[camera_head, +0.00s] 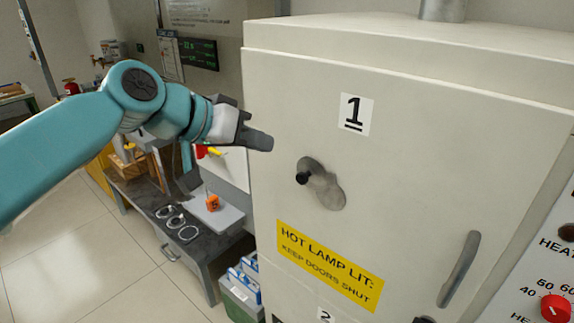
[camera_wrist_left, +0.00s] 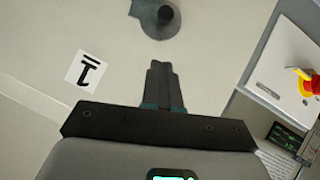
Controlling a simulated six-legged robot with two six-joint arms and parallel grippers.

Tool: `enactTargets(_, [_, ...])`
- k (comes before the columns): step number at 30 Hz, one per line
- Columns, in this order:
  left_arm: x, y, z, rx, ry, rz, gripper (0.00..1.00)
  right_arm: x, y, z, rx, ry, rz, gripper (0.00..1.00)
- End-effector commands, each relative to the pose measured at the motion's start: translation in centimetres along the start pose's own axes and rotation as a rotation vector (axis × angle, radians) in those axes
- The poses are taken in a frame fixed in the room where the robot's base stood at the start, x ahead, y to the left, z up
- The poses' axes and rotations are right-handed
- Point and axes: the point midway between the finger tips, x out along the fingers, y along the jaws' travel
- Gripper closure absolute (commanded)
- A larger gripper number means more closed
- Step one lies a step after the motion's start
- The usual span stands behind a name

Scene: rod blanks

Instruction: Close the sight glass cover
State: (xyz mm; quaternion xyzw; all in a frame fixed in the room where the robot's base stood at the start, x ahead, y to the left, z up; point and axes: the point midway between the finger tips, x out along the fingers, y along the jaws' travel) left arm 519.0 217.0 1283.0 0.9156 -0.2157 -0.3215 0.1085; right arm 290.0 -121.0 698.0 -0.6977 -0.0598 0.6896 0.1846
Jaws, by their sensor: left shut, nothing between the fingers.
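The sight glass cover (camera_head: 330,194) is a grey, rounded plate with a black knob (camera_head: 303,178), on the cream cabinet door marked 1. I cannot clearly make out any glass or whether the cover lies over it. The cover also shows at the top of the left wrist view (camera_wrist_left: 150,28), with its knob. My left gripper (camera_head: 268,143) is shut and empty, up and to the left of the cover in the head view. In the left wrist view its fingertips (camera_wrist_left: 161,66) point toward the cover, apart from it in the picture. My right gripper is not in view.
The cabinet door (camera_head: 400,160) carries a yellow hot lamp label (camera_head: 329,266) and a curved handle (camera_head: 460,269). A control panel with a red knob (camera_head: 555,308) is at the right. A dark bench (camera_head: 150,197) with rings and an orange block (camera_head: 212,202) stands at the left.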

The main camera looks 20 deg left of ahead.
Motion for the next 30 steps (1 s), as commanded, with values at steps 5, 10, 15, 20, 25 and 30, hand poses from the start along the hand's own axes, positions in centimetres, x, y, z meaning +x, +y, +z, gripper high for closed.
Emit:
enactTargets(5, [4.0,0.2,0.0,0.0,-0.004,0.002,1.0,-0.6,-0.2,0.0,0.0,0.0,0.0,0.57])
enactTargets(10, [6.7,0.1,1.3,-0.002,-0.003,-0.001,1.0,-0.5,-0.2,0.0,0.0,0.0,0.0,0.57])
enactTargets(15, [7.9,0.2,2.5,-0.002,0.0,-0.002,1.0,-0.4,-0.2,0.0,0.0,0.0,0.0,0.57])
enactTargets(20, [8.2,0.2,2.9,-0.002,0.001,-0.004,1.0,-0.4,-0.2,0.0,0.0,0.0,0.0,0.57])
enactTargets(25, [8.2,0.2,2.9,-0.002,0.001,-0.004,1.0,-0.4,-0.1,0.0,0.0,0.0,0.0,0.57])
enactTargets(30, [8.2,0.1,3.0,-0.005,0.001,-0.002,1.0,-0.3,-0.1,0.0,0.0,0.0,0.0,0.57])
